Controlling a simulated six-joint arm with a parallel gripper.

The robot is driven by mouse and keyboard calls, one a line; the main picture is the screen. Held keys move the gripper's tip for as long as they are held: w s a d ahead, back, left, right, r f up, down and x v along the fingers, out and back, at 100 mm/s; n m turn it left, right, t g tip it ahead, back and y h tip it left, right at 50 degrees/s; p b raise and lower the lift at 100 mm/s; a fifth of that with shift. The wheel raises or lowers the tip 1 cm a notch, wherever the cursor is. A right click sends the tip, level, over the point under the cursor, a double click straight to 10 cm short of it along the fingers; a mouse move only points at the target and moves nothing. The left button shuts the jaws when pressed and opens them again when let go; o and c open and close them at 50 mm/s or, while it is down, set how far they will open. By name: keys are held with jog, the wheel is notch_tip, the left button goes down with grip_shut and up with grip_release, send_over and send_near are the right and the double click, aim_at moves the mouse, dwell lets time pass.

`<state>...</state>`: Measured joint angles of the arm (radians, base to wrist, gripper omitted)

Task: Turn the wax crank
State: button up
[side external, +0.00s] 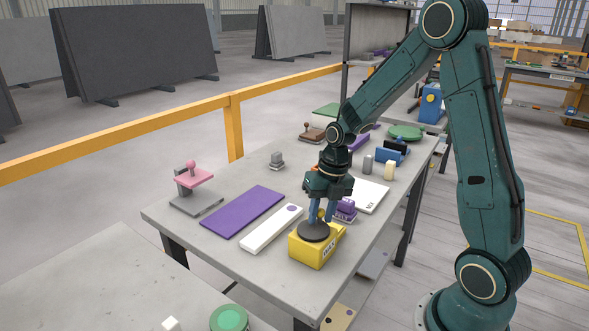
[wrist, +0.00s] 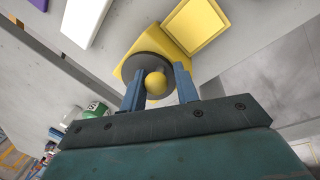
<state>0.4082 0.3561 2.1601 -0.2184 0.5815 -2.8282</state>
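The wax crank is a yellow box (side external: 305,250) with a dark round disc (side external: 312,232) on top and a yellow ball knob (wrist: 156,84) standing on the disc. The box has dark lettering on its front, too small to read surely. It sits near the front edge of the table. My gripper (side external: 321,217) points down over the disc, with its blue fingers close above it. In the wrist view my gripper (wrist: 159,68) has one finger on each side of the knob. The fingers are apart, and a gap shows between the knob and the right finger.
A white bar (side external: 271,229) and a purple slab (side external: 243,211) lie left of the box. A purple block (side external: 345,208) stands close behind it. A pink-topped stand (side external: 194,187) is at the table's left. Several small items lie farther back.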

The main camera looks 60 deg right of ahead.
jog(key=shift+w+a+r, duration=0.1)
jog(key=shift+w+a, duration=0.05)
jog(key=shift+a, duration=0.15)
